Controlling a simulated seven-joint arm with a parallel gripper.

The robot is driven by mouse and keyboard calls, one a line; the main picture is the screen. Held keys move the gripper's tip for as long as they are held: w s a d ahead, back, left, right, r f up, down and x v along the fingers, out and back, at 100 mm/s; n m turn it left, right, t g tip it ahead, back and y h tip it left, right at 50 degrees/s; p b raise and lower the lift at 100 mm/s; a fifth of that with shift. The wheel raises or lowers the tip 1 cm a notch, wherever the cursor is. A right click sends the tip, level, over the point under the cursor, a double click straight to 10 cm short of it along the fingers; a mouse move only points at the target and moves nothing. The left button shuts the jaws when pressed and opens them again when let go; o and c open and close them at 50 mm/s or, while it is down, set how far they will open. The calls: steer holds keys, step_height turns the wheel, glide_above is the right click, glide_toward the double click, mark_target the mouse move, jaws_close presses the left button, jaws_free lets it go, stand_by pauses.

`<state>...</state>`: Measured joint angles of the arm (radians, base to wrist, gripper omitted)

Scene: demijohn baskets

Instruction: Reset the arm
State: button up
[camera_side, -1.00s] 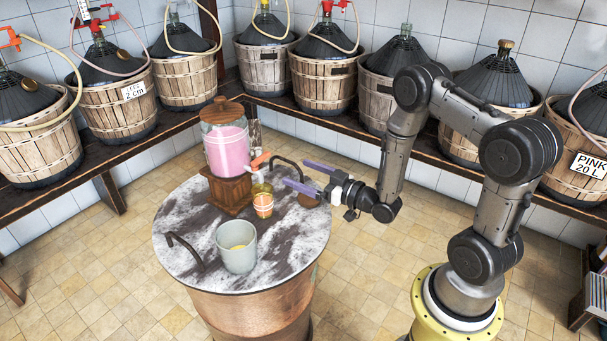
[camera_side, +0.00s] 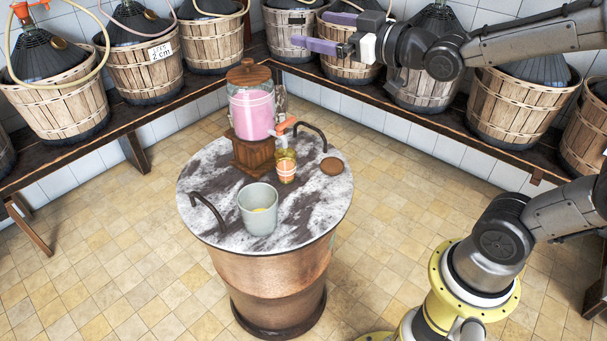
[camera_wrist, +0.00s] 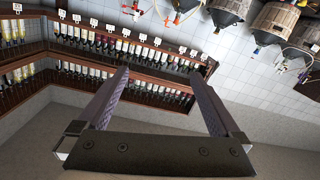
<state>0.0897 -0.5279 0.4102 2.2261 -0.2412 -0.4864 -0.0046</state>
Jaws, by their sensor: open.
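My gripper (camera_side: 326,32) is raised high in the side view, at the upper middle, well above the round table and to its right. Its two purple fingers point left and are apart with nothing between them. In the wrist view my gripper (camera_wrist: 163,95) shows both fingers spread and empty, with wine racks and wall beyond. My arm stretches out to the right edge of the side view, and part of it is out of the picture.
The marbled table (camera_side: 215,185) carries a pink-filled dispenser (camera_side: 252,112), a small glass (camera_side: 286,166), a grey cup (camera_side: 258,210) and a wooden disc (camera_side: 332,166). Demijohn baskets (camera_side: 143,72) line the wall bench. Bottle racks (camera_wrist: 120,55) show in the wrist view. The tiled floor (camera_side: 400,215) is clear.

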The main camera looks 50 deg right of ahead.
steer(key=s+f+m+g, duration=0.1)
steer(key=s+f+g, duration=0.3)
steer(key=s, duration=0.3)
steer(key=s+f+g, duration=0.3)
steer(key=s+f, duration=0.2)
steer(key=s, duration=0.3)
steer(key=s+a+f+m+g, duration=0.1)
steer(key=s+f+g, duration=0.3)
steer(key=s, duration=0.4)
steer(key=shift+s+f+m+g, duration=0.2)
steer(key=shift+f+m+g, duration=0.1)
steer(key=shift+f, duration=0.1)
